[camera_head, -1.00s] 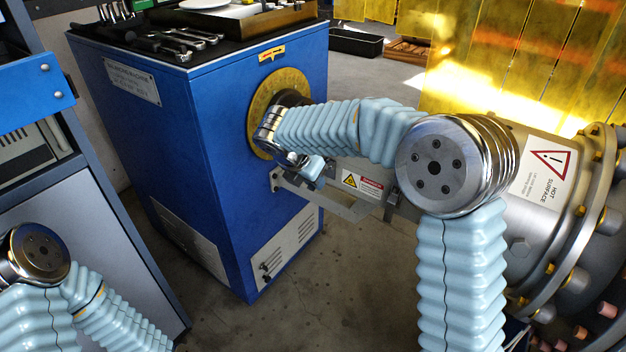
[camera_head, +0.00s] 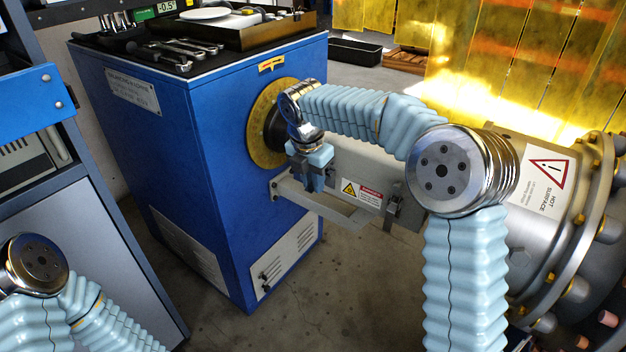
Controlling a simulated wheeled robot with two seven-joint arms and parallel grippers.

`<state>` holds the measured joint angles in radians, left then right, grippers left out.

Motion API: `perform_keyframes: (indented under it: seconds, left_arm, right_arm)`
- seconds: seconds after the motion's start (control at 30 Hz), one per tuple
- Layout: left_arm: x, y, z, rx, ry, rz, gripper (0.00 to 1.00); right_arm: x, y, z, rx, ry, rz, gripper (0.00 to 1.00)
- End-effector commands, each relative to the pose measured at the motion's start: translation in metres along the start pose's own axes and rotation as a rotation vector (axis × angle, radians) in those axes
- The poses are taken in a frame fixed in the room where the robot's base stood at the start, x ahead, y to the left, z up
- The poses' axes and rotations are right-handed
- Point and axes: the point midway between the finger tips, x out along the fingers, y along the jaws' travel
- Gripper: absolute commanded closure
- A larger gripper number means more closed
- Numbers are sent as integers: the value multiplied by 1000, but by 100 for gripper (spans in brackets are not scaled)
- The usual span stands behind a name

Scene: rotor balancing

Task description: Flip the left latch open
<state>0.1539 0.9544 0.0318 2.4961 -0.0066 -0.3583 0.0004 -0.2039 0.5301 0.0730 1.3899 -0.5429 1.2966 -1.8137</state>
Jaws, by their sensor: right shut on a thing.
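A grey guard box (camera_head: 352,168) with warning labels sits beside the blue machine cabinet, under my right arm. My right gripper (camera_head: 316,184) points down at the front left of this box, left of the labels. It is shut on the left latch, which its fingers mostly hide. The right latch (camera_head: 393,208) shows on the box front at right, partly beside my forearm. My left arm shows at the lower left, but its gripper is out of view.
The blue cabinet (camera_head: 222,200) carries a yellow ring (camera_head: 262,135) and wrenches (camera_head: 185,50) on top. A grey bracket (camera_head: 325,207) juts out below the box. A large flanged casing (camera_head: 545,230) stands at the right. The floor in front is bare.

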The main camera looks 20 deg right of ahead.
Motion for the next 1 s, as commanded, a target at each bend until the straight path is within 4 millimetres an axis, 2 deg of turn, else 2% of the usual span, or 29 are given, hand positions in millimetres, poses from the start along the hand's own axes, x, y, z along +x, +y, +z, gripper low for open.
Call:
perform_keyframes:
  seconds: [0.13,0.17,0.33,0.6,0.73,0.87,1.0]
  left_arm:
    - [0,0,0,0,0,0,57]
    - [0,0,0,0,0,0,57]
    - [0,0,0,0,0,0,57]
    - [0,0,0,0,0,0,57]
    - [0,0,0,0,0,0,57]
    - [1,0,0,0,0,0,57]
    - [0,0,0,0,0,0,57]
  right_arm:
    - [0,0,0,1,0,0,100]
    - [0,0,0,1,0,0,78]
    - [0,0,0,1,0,0,53]
    - [0,0,0,1,-1,0,53]
    - [-10,1,0,1,-2,3,53]
    - [-36,1,0,1,-3,6,53]
    - [-72,1,0,1,-3,5,53]
